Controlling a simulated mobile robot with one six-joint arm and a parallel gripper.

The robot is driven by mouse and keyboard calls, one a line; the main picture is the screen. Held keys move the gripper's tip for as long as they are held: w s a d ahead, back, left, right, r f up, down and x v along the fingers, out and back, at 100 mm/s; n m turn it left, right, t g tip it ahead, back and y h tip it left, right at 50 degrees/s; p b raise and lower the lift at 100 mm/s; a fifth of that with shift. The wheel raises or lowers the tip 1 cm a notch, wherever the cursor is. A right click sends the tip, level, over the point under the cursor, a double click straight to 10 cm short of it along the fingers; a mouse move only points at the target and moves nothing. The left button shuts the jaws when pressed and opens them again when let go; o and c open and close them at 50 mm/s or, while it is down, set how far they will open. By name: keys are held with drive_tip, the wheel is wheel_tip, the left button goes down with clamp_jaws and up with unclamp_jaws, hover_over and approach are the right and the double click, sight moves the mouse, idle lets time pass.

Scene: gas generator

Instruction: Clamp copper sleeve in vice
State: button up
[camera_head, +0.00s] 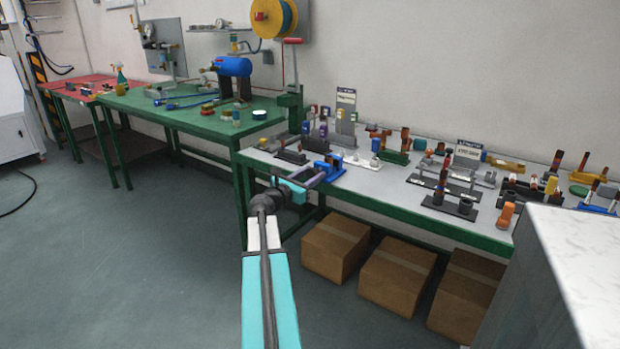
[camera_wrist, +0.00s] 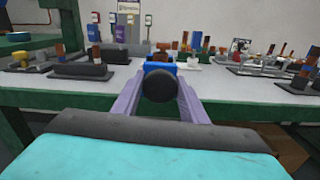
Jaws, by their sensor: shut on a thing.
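My gripper (camera_head: 316,177), with two purple fingers, reaches over the front edge of the grey-topped bench. In the wrist view its fingers (camera_wrist: 160,76) stand on either side of a round black knob (camera_wrist: 158,86), and the gripper is shut on it. The knob is in front of a small blue vice (camera_head: 333,165), which also shows behind the knob in the wrist view (camera_wrist: 157,66). A small copper-brown piece (camera_wrist: 161,48), possibly the copper sleeve, shows at the top of the vice. The knob hides much of the vice, so how the piece sits in the jaws cannot be told.
A dark block with pegs (camera_head: 291,156) stands left of the vice. A white holder (camera_head: 362,162) and dark fixtures (camera_head: 448,203) stand to its right. Cardboard boxes (camera_head: 336,247) lie under the bench. A white cabinet (camera_head: 575,270) is at the lower right. The floor at left is clear.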

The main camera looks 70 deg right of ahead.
drive_tip(key=shift+w+d, duration=0.1)
drive_tip(key=shift+w, duration=0.15)
drive_tip(key=m+b, duration=0.4)
drive_tip(key=shift+f+m, duration=0.15)
drive_tip(key=shift+m, duration=0.25)
drive_tip(key=shift+c, duration=0.2)
drive_tip(key=m+b, duration=0.4)
drive_tip(key=shift+o, duration=0.2)
drive_tip(key=m+b, duration=0.3)
drive_tip(key=m, duration=0.1)
drive_tip(key=shift+w, duration=0.1)
drive_tip(key=m+b, duration=0.3)
drive_tip(key=shift+m+b, duration=0.3)
drive_tip(key=shift+c, duration=0.2)
drive_tip(key=shift+m+b, duration=0.65)
drive_tip(key=shift+m, duration=0.35)
